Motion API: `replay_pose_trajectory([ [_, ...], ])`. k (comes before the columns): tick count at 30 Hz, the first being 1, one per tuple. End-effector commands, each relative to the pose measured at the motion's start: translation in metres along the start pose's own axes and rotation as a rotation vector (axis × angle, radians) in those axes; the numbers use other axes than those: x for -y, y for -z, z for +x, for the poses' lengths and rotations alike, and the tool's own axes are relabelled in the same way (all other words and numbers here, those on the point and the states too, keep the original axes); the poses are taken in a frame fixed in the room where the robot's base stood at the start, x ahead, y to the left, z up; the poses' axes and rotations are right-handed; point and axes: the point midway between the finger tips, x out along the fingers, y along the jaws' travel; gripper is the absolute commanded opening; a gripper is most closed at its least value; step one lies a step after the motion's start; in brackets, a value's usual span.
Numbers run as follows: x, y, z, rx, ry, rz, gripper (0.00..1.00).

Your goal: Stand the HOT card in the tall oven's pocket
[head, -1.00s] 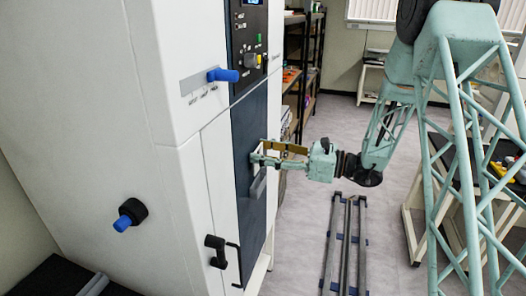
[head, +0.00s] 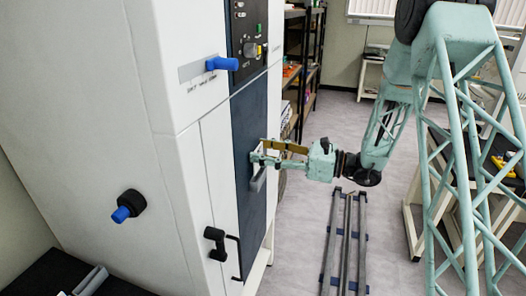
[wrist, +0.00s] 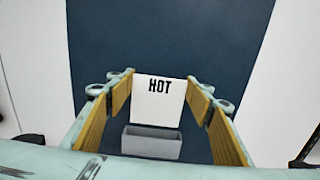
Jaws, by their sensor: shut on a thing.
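The HOT card (wrist: 159,103) is white with black lettering and stands upright between my gripper's two fingers in the wrist view. My gripper (wrist: 161,90) is shut on the card by its side edges. The grey pocket (wrist: 151,146) is on the dark blue front panel, directly below the card. The card's lower edge meets the pocket's top opening in this view; I cannot tell how far inside it is. In the head view my gripper (head: 258,157) is at the panel, just above the pocket (head: 259,181). The card cannot be made out there.
The tall white oven (head: 110,95) fills the left, with a blue lever (head: 222,64), a black handle (head: 215,243) and a blue-tipped knob (head: 127,207) sticking out. A floor rail (head: 346,245) runs below my arm. Shelves (head: 305,65) stand behind.

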Motion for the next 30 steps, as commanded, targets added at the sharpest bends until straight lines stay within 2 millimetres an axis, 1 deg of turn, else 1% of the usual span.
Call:
replay_pose_trajectory([
  [11, 0.0, 0.0089, -0.0008, 0.0, 0.0, 0.0, 0.33],
  [30, 0.0, 0.0093, -0.0008, 0.0, 0.0, 0.0, 0.33],
])
